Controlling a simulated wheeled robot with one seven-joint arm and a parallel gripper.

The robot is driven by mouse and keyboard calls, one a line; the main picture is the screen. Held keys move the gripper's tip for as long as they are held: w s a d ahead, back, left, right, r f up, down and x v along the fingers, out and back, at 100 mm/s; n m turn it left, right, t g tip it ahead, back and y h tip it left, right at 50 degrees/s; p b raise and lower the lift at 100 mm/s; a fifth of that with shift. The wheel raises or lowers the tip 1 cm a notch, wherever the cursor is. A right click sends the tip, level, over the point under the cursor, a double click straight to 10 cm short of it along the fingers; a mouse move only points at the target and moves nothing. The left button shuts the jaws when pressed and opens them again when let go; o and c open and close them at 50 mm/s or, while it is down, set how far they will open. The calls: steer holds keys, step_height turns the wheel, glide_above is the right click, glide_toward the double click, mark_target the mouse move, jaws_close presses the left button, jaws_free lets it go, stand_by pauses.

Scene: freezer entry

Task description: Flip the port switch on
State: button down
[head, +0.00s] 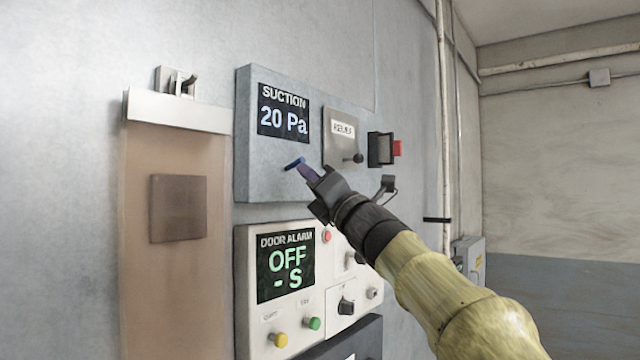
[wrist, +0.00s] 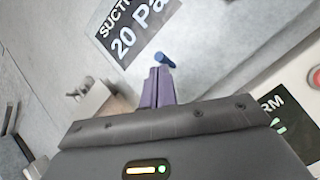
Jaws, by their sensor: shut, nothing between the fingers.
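A small blue lever (head: 294,164) sticks out of the grey suction panel (head: 270,187), below its display (head: 283,114) reading "SUCTION 20 Pa". No label reading "port" is legible, so I cannot confirm this lever is the port switch. My gripper (head: 308,173) is shut and empty, its purple fingertips right beside the lever's right end. In the wrist view the blue lever (wrist: 164,60) lies just beyond the closed fingertips (wrist: 158,74). I cannot tell whether they touch.
A labelled plate with a dark knob (head: 341,138) is on the panel's right. A red-and-black switch box (head: 383,149) is beyond it. The door alarm panel (head: 247,315), reading "OFF - S", is below. A brown strip (head: 140,285) hangs at left.

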steer(key=s+d+f+b, duration=0.2)
steer(key=s+d+b, duration=0.4)
steer(key=s, duration=0.3)
steer(key=shift+s+b, duration=0.35)
steer(key=shift+b, duration=0.5)
